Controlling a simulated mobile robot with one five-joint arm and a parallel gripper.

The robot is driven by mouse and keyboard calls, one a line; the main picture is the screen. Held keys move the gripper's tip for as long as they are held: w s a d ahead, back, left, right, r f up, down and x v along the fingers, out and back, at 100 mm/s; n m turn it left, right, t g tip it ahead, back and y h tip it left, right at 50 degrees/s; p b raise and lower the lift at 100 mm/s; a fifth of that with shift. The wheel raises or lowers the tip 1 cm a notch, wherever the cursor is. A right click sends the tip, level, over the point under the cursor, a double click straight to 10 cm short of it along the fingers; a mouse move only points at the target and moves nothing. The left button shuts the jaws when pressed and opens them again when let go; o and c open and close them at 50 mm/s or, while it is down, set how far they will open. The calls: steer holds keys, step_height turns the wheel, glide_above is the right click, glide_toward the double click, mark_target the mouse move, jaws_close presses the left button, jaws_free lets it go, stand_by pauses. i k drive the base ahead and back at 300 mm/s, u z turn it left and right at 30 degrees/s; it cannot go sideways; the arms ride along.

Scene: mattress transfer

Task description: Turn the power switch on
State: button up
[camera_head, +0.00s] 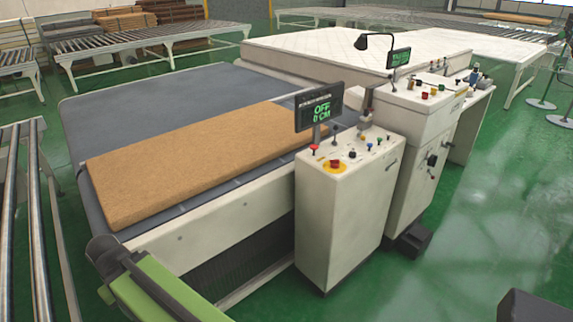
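A white control cabinet (335,215) stands in front of the machine. Its display (319,108) shows green text reading "OFF" and "0 CM". The sloped top holds a red button on a yellow base (334,165), a red knob (314,148) at its left edge, and several small black, blue and green controls. The power switch cannot be singled out at this size. No gripper fingers can be made out, so I cannot place my gripper relative to the panel.
A second cabinet (405,170) with its own panel and display (398,58) stands behind, at right. A tan mattress slab (200,155) lies on the grey bed (160,105). A white mattress (320,50) lies farther back. Green floor (480,230) is open at right.

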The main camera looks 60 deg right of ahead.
mark_target(334, 163)
steer(key=u, duration=0.3)
steer(key=k, duration=0.85)
steer(key=z, duration=2.15)
steer(key=i, duration=0.65)
steer(key=u, duration=0.1)
